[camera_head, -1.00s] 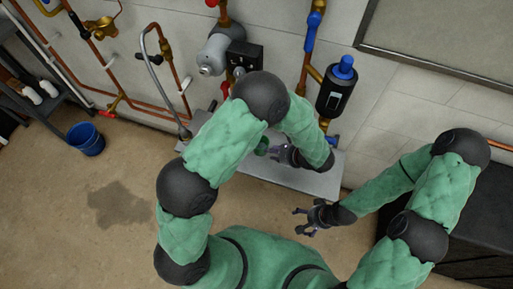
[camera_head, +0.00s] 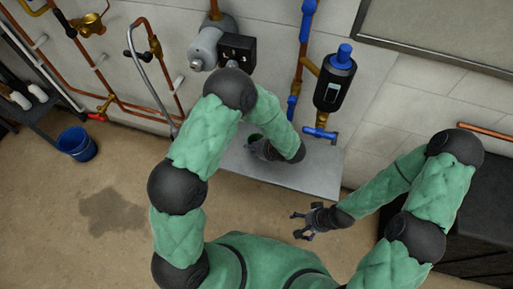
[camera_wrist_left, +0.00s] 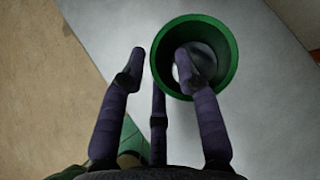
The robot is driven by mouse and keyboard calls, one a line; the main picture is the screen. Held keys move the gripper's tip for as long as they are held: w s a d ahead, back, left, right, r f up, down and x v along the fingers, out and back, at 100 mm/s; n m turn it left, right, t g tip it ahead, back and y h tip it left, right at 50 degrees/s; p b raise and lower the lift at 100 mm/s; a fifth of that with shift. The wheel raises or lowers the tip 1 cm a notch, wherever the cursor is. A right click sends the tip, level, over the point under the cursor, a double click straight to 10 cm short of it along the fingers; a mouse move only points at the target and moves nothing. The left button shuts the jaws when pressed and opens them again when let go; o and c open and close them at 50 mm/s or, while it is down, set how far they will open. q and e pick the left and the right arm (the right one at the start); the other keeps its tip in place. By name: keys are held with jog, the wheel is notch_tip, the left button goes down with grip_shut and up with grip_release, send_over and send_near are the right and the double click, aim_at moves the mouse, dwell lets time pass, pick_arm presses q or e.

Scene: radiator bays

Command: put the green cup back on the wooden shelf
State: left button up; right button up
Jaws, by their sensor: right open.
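The green cup (camera_wrist_left: 231,72) stands mouth-up on a grey metal surface (camera_wrist_left: 270,125) in the left wrist view. A small part of the cup (camera_head: 254,137) shows in the head view beside my left gripper (camera_head: 257,148). In the left wrist view, the fingers of my left gripper (camera_wrist_left: 162,62) are spread. One fingertip overlaps the cup's mouth, and another is just left of the rim. Whether they touch the cup is unclear. My right gripper (camera_head: 297,225) is open and empty, over the floor in front of the metal surface. I cannot identify a wooden shelf.
Copper pipes (camera_head: 70,75) and a black cylinder with a blue cap (camera_head: 334,85) are on the wall behind the metal surface (camera_head: 318,175). A blue bucket (camera_head: 77,143) stands on the floor at left. A dark cabinet (camera_head: 485,195) is at right.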

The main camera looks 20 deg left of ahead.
pick_arm(q)
grip_shut()
jog(key=shift+r, duration=0.1)
dwell(0.3)
